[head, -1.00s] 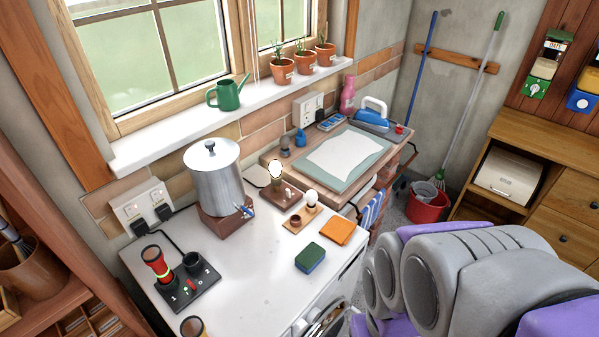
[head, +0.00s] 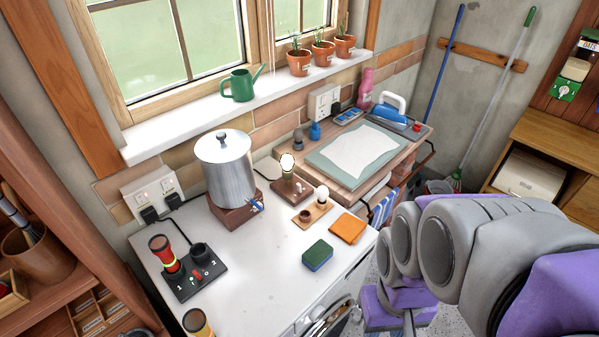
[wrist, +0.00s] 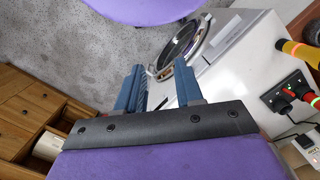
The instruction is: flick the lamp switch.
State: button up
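A small lamp with a pale round bulb (head: 288,161) stands on a dark brown wooden base (head: 291,191) on the white worktop, right of the steel pot. A small light-coloured knob, perhaps its switch, shows on the base's right side (head: 298,187). I cannot tell whether the bulb is lit. My gripper (wrist: 158,76) shows in the wrist view with its two blue fingers apart and nothing between them. It points down over floor beside the white appliance, away from the lamp. In the head view my arm is at the lower right; the fingers are not clear there.
A steel pot (head: 225,168) stands left of the lamp. A lighter wooden stand (head: 313,212) with a white bulb, an orange cloth (head: 348,228) and a green-blue sponge (head: 318,255) lie in front. A red torch (head: 161,251) sits in a black dock. The worktop's middle is clear.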

jog(key=w+a+r+n+t+p, duration=0.1)
jog(key=w+a+r+n+p, duration=0.15)
jog(key=w, duration=1.05)
jog(key=n+t+y+p, duration=0.2)
jog(key=n+t+p, duration=0.2)
jog(key=n+p, duration=0.15)
send_over(299, 185)
jog(key=s+d, duration=0.3)
jog(key=s, duration=0.3)
notch_tip(299, 185, down, 7)
jog(key=shift+n, duration=0.3)
jog(key=x, duration=0.5)
jog(key=b+x, duration=0.1)
jog(key=x, duration=0.5)
jog(key=w+b+x, duration=0.1)
jog(key=x, duration=0.4)
jog(key=shift+w+a+f, duration=0.1)
jog(key=shift+w+f, duration=0.05)
grip_shut()
